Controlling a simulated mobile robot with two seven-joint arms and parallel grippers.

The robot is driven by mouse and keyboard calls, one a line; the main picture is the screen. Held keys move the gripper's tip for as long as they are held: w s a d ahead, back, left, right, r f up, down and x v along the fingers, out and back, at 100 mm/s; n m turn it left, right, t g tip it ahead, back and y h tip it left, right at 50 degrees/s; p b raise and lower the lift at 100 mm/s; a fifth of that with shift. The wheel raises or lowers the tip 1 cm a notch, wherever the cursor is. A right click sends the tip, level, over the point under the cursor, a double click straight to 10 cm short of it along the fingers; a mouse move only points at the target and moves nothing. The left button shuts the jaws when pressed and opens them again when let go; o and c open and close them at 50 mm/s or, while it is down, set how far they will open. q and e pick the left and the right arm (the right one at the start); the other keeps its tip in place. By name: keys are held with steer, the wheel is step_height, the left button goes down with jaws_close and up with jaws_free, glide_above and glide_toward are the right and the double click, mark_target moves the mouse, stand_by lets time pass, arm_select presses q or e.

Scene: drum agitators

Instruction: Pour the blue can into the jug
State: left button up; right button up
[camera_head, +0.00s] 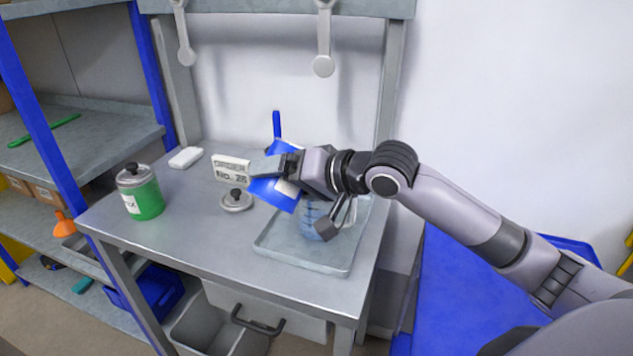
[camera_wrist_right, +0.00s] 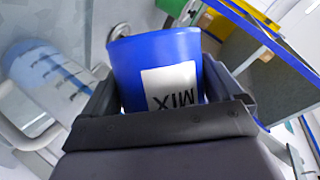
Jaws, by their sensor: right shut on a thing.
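My right gripper (camera_head: 281,170) is shut on the blue can (camera_head: 272,193), above the workbench. The can is tilted in the head view, and the gripper covers much of it. In the right wrist view the can (camera_wrist_right: 158,62) sits between the fingers, with a white label reading MIX; its inside is hidden. The jug (camera_head: 309,216) stands in a grey tray (camera_head: 272,246), partly behind my right wrist, to the lower right of the can. It also shows, bluish with dark blue marks, in the right wrist view (camera_wrist_right: 45,75), apart from the can. My left gripper is out of view.
A green can (camera_head: 146,197) with a lid stands at the bench's left. A loose lid (camera_head: 236,201) lies near the middle, before an order sign (camera_head: 231,168). A white block (camera_head: 185,157) lies at the back left. The front left of the bench is clear.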

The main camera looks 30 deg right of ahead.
stand_by(0.8)
steer(key=shift+f+m+b, duration=0.1)
steer(key=shift+m+b, duration=0.4)
steer(key=shift+b, duration=0.05)
stand_by(0.6)
steer(key=shift+d+f+m+y+b, duration=0.2)
steer(key=shift+m+y+b, duration=0.35)
steer(key=shift+b, duration=1)
steer(key=shift+d+f+m+y+b, duration=0.1)
steer(key=shift+f+m+y+b, duration=0.35)
steer(key=shift+b, duration=1.1)
stand_by(1.4)
steer(key=shift+w+r, duration=0.1)
steer(key=shift+r, duration=0.25)
steer(key=shift+d+r+m+y+p, duration=0.15)
steer(key=shift+r+m+y+p, duration=0.15)
steer(key=shift+p, duration=0.3)
steer(key=shift+a+f+b, duration=0.2)
steer(key=shift+f+b, duration=0.5)
steer(key=shift+b, duration=0.05)
steer(key=r+n+p, duration=0.1)
steer(key=p, duration=0.1)
steer(key=r+n+h+p, duration=0.1)
steer(key=p, duration=0.2)
steer(key=shift+a+h+p, duration=0.25)
steer(key=shift+h+p, duration=0.05)
steer(key=shift+p, duration=0.05)
steer(key=shift+f, duration=0.3)
